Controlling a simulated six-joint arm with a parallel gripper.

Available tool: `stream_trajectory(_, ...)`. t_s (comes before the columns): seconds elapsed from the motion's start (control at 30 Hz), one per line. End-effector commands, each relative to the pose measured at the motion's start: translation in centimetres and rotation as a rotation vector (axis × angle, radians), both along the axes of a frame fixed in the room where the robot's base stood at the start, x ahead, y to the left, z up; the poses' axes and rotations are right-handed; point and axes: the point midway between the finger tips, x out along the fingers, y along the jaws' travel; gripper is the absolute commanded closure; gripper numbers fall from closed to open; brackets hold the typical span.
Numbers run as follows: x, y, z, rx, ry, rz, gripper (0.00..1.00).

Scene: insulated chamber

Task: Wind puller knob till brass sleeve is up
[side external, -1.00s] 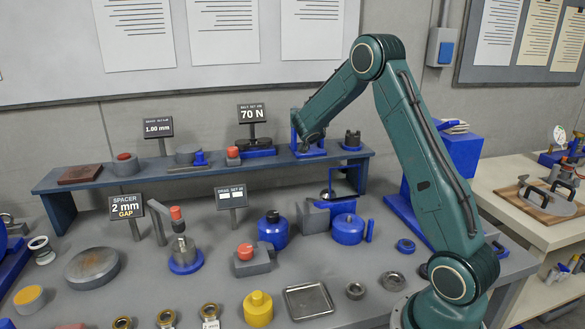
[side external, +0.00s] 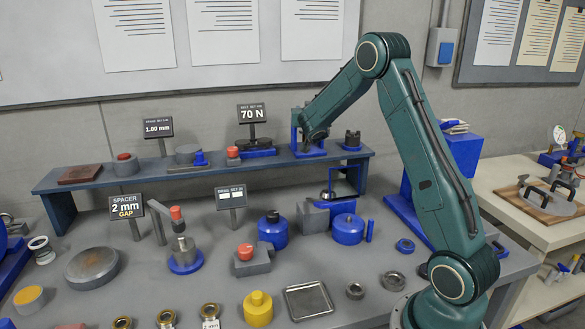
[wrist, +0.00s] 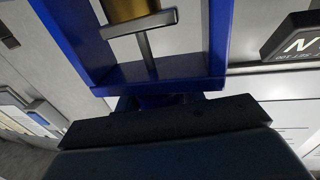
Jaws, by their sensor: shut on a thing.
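The puller is a blue frame (side external: 296,117) on the raised shelf, mostly behind my wrist in the side view. The wrist view shows its blue frame (wrist: 215,45) close up. Inside it are a brass sleeve (wrist: 128,9), cut off by the top edge, and a grey T-shaped bar with a stem (wrist: 146,52) beside it. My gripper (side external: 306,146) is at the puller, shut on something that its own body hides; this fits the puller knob. A dark bar of my gripper (wrist: 165,120) crosses the lower wrist view. The fingertips are hidden.
On the shelf, a 70 N sign (side external: 252,114) stands left of the puller and a dark notched part (side external: 352,139) stands right. A blue open stand (side external: 345,181) is below on the bench. Several blue, grey and yellow parts crowd the bench.

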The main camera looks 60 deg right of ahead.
Motion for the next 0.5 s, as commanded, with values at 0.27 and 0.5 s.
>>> stream_trajectory(0.27, 0.11, 0.02, -0.27, 0.005, 0.005, 0.086, 0.84)
stream_trajectory(0.5, 0.20, 0.06, -0.39, 0.007, 0.007, 0.149, 0.84)
